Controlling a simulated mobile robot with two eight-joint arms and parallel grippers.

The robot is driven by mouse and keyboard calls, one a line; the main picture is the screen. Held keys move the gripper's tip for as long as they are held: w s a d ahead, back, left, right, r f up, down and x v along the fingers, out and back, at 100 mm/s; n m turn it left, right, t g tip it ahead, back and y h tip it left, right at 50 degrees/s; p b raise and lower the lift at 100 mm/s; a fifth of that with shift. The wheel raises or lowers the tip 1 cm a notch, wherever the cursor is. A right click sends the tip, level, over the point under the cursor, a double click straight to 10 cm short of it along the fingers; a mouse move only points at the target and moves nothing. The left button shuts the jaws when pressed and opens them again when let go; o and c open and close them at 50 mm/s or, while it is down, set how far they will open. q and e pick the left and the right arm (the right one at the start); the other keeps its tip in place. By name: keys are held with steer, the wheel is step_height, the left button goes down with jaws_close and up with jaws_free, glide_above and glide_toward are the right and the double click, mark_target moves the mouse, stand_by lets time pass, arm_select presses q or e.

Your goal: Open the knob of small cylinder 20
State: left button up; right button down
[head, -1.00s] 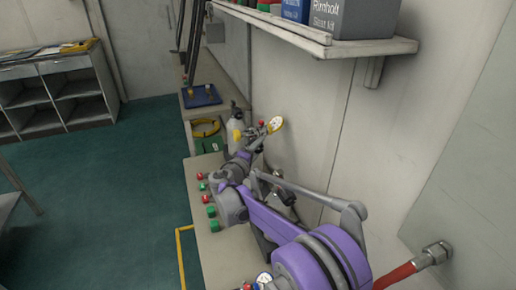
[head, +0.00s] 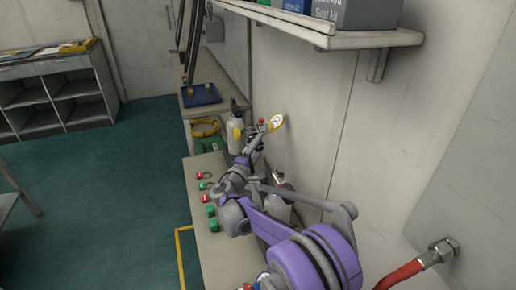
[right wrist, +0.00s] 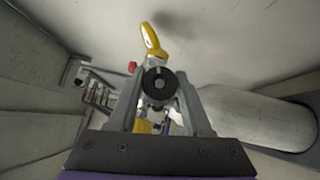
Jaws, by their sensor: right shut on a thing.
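My right gripper (right wrist: 160,100) is shut on a round black knob (right wrist: 158,83), with one finger on each side of it in the right wrist view. There my right gripper (head: 259,140) reaches the valve from the front. A pale cylinder (head: 236,118) stands just behind. Another pale cylinder (head: 279,212) is partly hidden by my arm. No number is readable on either cylinder. My left gripper is not in view.
The bench (head: 208,248) carries red and green knobs (head: 211,210) along its left side. A wall shelf (head: 350,40) with boxes overhangs at the upper right. A red hose (head: 400,274) comes off a wall fitting at the lower right. The green floor at left is open.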

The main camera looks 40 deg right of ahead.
steer(key=shift+n+t+h+b, duration=0.6)
steer(key=shift+n+t, duration=0.4)
steer(key=shift+n, duration=0.4)
steer(key=shift+c, duration=1.7)
jaws_free()
steer(key=shift+a, duration=0.1)
steer(key=v, duration=1)
steer(key=shift+s+a+f, duration=0.15)
steer(key=shift+a+f, duration=0.1)
